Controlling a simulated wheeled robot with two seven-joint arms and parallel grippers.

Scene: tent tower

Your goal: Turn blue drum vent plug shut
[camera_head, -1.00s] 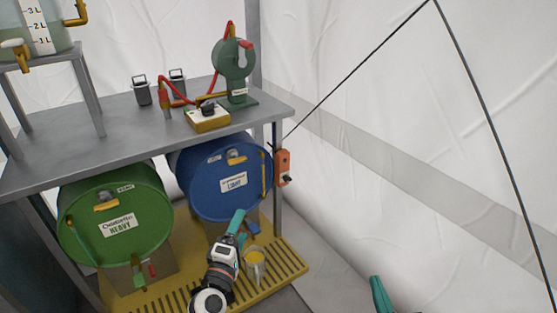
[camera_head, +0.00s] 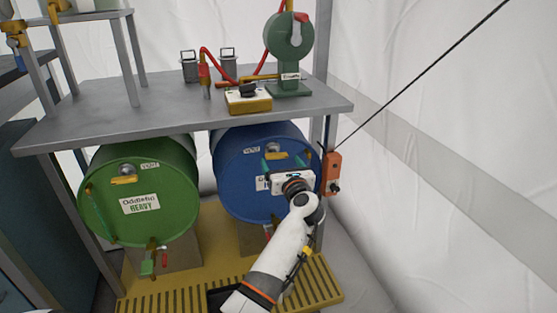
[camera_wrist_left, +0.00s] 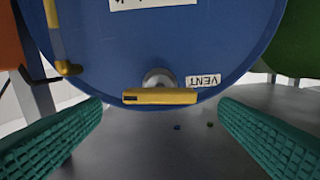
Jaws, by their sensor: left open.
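The blue drum (camera_head: 235,190) lies on its side under the bench, its round face towards me. Its vent plug (camera_head: 273,153) is near the top of that face, beside a VENT label. In the left wrist view the plug's yellow bar handle (camera_wrist_left: 160,97) lies level across a grey metal boss. My left gripper (camera_head: 287,163) is open in front of the drum face, just below the plug. Its teal fingers are spread on either side of the handle in the wrist view, apart from it. The gripper and wrist hide part of the drum's label and lower face. My right gripper is out of view.
A green drum (camera_head: 165,180) marked HEAVY lies to the left. An orange box (camera_head: 332,172) hangs by the bench post, close right of my gripper. The grey bench top (camera_head: 150,112) is above the drums. A yellow slatted tray (camera_head: 150,303) is below.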

